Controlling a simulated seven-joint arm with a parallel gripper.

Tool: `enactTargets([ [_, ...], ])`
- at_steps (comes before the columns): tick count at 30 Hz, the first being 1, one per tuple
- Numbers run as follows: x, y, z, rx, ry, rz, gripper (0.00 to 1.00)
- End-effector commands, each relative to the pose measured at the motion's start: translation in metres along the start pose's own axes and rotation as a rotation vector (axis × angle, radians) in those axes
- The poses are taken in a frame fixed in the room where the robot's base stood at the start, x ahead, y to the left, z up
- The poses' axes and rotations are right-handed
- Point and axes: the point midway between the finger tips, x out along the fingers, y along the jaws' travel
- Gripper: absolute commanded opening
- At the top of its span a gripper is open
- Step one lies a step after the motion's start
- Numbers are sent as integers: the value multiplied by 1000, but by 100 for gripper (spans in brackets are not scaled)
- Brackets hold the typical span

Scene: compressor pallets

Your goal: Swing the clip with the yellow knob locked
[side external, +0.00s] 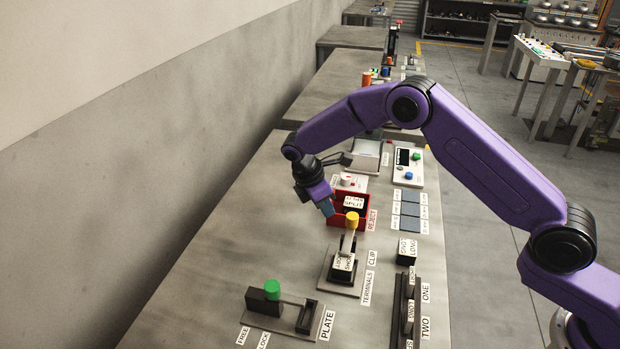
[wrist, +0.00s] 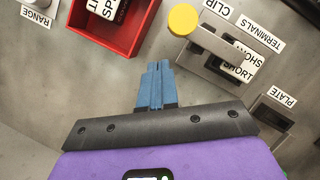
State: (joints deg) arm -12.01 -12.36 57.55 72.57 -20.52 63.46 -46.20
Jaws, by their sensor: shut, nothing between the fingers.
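The clip's yellow knob (side external: 352,219) stands on top of a grey lever above the terminals fixture (side external: 341,282) in the side view. In the wrist view the yellow knob (wrist: 183,19) sits at the end of a grey clip bar (wrist: 222,45), which reaches toward a block labelled SHORT (wrist: 238,70). My gripper (side external: 329,211) is shut and empty, above the table beside the red bin. In the wrist view its blue fingers (wrist: 157,68) are together, below and left of the knob, apart from it. Part of the fixture is hidden by its labels and block.
A red reject bin (side external: 366,224) with labelled blocks stands just behind the clip. The plate fixture with a green knob (side external: 272,288) is nearer the front. A dark slotted rail (side external: 407,308) lies to the right. The table's left side (side external: 230,235) is clear.

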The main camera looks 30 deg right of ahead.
Motion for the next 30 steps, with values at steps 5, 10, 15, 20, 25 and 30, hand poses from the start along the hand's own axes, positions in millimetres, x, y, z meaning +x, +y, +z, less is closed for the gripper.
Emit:
enactTargets([
  [5, -20, 10, -11, 0, 3, 6, 0],
  [10, -56, 16, -9, 1, 4, 5, 0],
  [15, -83, 20, -8, -1, 2, 3, 0],
  [20, -97, 22, -7, 0, 1, 2, 0],
  [25, -103, 23, -6, -1, 1, 1, 0],
  [30, -103, 23, -6, -1, 1, 0, 0],
])
